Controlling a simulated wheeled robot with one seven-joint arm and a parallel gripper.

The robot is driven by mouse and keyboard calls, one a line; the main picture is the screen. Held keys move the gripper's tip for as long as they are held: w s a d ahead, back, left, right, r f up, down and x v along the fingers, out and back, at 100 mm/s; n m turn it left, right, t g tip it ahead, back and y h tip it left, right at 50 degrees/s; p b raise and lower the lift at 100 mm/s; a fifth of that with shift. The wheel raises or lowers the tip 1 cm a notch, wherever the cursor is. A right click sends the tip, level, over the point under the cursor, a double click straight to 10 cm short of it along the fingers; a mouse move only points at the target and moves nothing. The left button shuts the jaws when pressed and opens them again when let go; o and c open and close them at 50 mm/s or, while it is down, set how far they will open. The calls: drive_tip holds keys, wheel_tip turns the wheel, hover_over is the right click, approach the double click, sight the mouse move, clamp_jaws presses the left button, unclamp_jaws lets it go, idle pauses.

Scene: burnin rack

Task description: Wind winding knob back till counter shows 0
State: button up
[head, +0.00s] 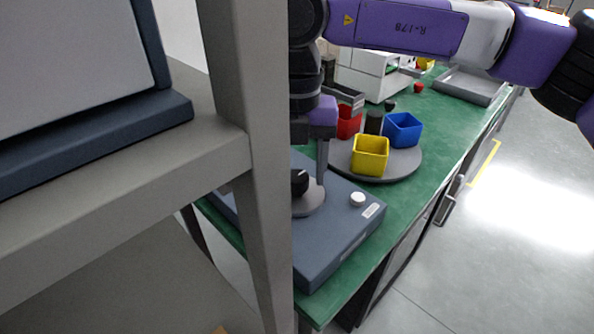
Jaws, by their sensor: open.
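A blue-grey device (335,240) lies on the green bench, partly hidden behind a grey rack post. A black knob (299,183) stands above a grey disc (309,203) on its top; I take this for the winding knob. A small white knob (357,199) and a white label (373,210) are near its right edge. My gripper (308,182) points down over the disc, open, with one grey finger just right of the black knob. The other finger is hidden by the post. I cannot tell whether the finger touches the knob. The counter is not visible.
The rack post (250,130) and shelf (120,175) fill the left foreground. Behind the device, a round grey turntable (405,168) holds yellow (370,156), blue (403,130) and red (348,122) bins. A grey tray (470,86) lies farther back. The floor at right is clear.

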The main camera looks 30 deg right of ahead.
sight(297, 176)
wheel_tip(297, 176, up, 7)
drive_tip(key=shift+r, duration=0.1)
idle(0.7)
